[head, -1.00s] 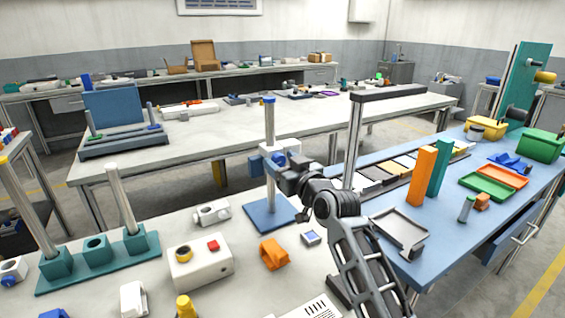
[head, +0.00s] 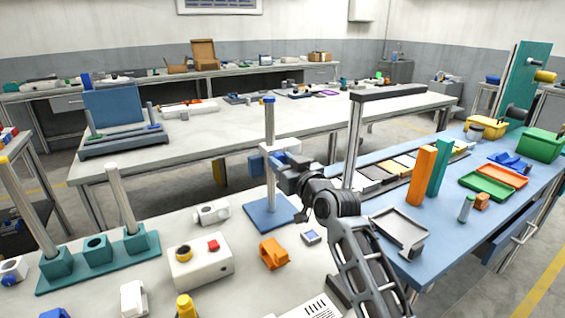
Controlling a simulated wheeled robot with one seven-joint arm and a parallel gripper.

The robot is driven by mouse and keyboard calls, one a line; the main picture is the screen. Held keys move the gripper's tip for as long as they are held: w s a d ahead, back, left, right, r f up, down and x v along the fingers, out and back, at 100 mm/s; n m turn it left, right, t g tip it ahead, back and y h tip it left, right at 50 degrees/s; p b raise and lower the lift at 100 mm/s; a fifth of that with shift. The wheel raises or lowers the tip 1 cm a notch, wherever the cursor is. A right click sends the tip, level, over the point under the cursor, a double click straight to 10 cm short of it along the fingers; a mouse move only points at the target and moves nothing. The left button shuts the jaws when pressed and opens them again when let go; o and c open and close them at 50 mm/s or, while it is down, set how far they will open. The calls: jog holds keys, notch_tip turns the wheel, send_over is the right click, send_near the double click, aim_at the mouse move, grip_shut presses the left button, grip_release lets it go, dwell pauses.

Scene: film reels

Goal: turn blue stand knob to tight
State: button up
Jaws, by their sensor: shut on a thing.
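The blue stand has a square blue base (head: 262,214) on the near white table and an upright grey post (head: 269,125) with a blue cap. A white clamp block (head: 257,163) sits partway up the post. The knob's exact angle cannot be made out.
A white box with a red button (head: 200,266), an orange part (head: 273,253) and a white clamp (head: 211,212) lie near the stand. A teal base with posts (head: 97,262) stands left.

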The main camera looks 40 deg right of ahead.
jog(key=m+p, duration=0.1)
jog(key=m, duration=0.3)
jog(key=shift+p, duration=0.4)
jog(key=shift+m+p, duration=0.8)
jog(key=shift+m, duration=1.2)
jog(key=o, duration=1)
jog(key=shift+o, duration=0.2)
jog(key=b+v, duration=0.1)
jog(key=v, duration=0.7)
